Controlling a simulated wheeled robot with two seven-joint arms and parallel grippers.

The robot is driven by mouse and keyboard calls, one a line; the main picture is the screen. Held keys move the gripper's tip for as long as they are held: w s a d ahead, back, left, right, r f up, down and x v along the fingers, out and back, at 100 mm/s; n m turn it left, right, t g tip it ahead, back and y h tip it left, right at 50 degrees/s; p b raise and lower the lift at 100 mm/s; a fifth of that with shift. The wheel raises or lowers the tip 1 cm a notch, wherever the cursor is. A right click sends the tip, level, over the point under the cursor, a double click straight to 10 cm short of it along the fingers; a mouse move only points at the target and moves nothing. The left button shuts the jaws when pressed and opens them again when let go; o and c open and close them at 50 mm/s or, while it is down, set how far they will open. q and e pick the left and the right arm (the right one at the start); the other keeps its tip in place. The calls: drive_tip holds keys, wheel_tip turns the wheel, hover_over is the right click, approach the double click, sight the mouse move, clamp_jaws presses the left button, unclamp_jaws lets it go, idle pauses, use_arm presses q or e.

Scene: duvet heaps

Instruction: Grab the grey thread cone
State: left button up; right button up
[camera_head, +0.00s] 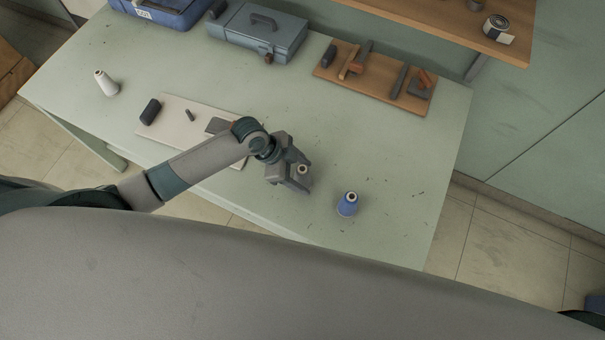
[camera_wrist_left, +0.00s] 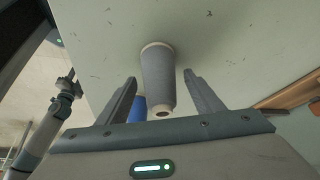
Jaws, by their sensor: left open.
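The grey thread cone (camera_wrist_left: 158,80) stands between the two fingers of my left gripper (camera_wrist_left: 160,92) in the left wrist view, with visible gaps on both sides. In the head view, my left gripper (camera_head: 302,176) is over the table, open, and the pale top of the grey cone (camera_head: 303,169) shows at its fingers. The gripper hides most of the cone there. A small part of what looks like my right gripper (camera_wrist_left: 68,80) shows at the left of the wrist view, too small to tell its state.
A blue thread cone (camera_head: 347,206) stands close by at the right, partly hidden behind the grey cone in the wrist view. A white cone (camera_head: 106,84) stands far left. A pale board (camera_head: 180,108), a tool board (camera_head: 340,78) and a toolbox (camera_head: 285,38) lie farther back.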

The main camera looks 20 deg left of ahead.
sight(302, 170)
idle(0.4)
use_arm(q)
drive_tip(key=c, duration=1.2)
drive_tip(key=shift+r, duration=0.2)
drive_tip(key=shift+r+b, duration=0.5)
drive_tip(key=shift+r, duration=0.05)
wheel_tip(302, 170, up, 2)
drive_tip(key=shift+r+b, duration=0.1)
drive_tip(key=shift+b, duration=0.5)
drive_tip(key=shift+s+d+r+b, duration=0.2)
drive_tip(key=shift+s+r+b, duration=0.3)
drive_tip(key=shift+s+r, duration=1.1)
drive_tip(key=shift+s+d+r+b, duration=0.15)
drive_tip(key=shift+s+r+b, duration=0.55)
drive_tip(key=shift+s, duration=1.55)
drive_tip(key=shift+s+d+r+b, duration=0.2)
drive_tip(key=shift+s+r+b, duration=0.15)
drive_tip(key=shift+s+r, duration=1.3)
drive_tip(key=shift+s+f, duration=0.3)
